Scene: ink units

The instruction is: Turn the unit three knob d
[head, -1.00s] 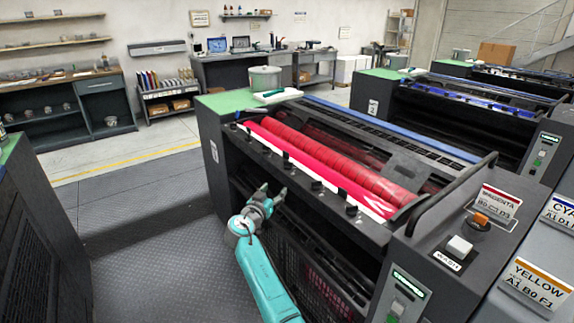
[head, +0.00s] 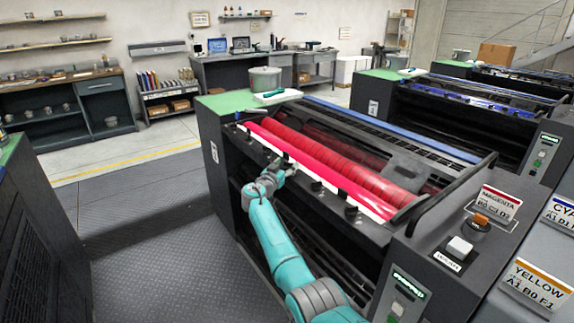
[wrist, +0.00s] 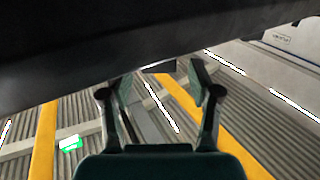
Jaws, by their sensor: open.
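The unit with red rollers (head: 340,165) stands in the middle of the head view. Small black knobs sit along its front edge; two clear ones are a knob (head: 316,186) and a knob (head: 351,212) right of my gripper. Their letters are too small to read, so I cannot tell which is d. My gripper (head: 284,170) is at the front edge, left of these knobs, partly hiding the edge there. In the wrist view, my gripper's two fingers (wrist: 163,86) are spread apart below a dark panel (wrist: 130,45).
A magenta sign (head: 501,203) and a white push button (head: 459,246) are on the unit's right end. A curved black handrail (head: 450,190) rises beside them. Another unit (head: 455,115) stands behind. The dark floor (head: 150,240) to the left is clear.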

